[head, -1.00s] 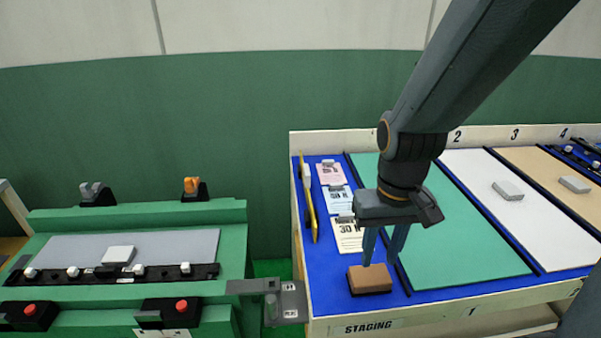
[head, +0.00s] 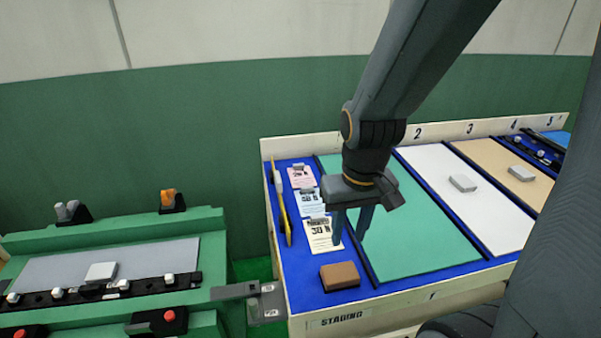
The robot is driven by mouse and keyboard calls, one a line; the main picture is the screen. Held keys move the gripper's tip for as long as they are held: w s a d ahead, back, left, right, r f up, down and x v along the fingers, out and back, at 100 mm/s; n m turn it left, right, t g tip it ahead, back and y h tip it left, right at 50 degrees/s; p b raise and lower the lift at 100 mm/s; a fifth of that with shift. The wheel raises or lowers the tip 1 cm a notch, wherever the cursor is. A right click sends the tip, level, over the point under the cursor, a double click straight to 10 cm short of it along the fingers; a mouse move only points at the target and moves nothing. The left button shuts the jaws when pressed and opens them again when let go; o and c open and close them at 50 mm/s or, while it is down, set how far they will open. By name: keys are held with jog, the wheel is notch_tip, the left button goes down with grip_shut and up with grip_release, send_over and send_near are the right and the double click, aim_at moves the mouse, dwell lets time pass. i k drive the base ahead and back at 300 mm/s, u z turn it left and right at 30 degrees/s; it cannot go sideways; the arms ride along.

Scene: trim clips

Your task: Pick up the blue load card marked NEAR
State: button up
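A light blue card (head: 311,203) lies on the blue staging surface, in the middle of a column of three cards. A pink card (head: 301,178) lies behind it and a cream card (head: 323,236) in front. Each has a small clip-like piece at its top edge. The print is too small to read for sure. My gripper (head: 350,242) points down with its two fingers apart and nothing between them. It appears over the right side of the cream card, to the right of and nearer than the blue card. Its height is hard to tell.
A brown block (head: 340,276) sits at the front of the staging board (head: 305,285). A yellow bar (head: 284,212) lies left of the cards. Green (head: 430,225), white and tan panels lie to the right. A green machine (head: 110,225) stands at left.

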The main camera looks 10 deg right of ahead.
aim_at(309, 200)
jog(key=z, duration=0.05)
jog(key=k, duration=1)
jog(key=z, duration=1.05)
jog(key=i, duration=1.6)
jog(key=u, duration=1.45)
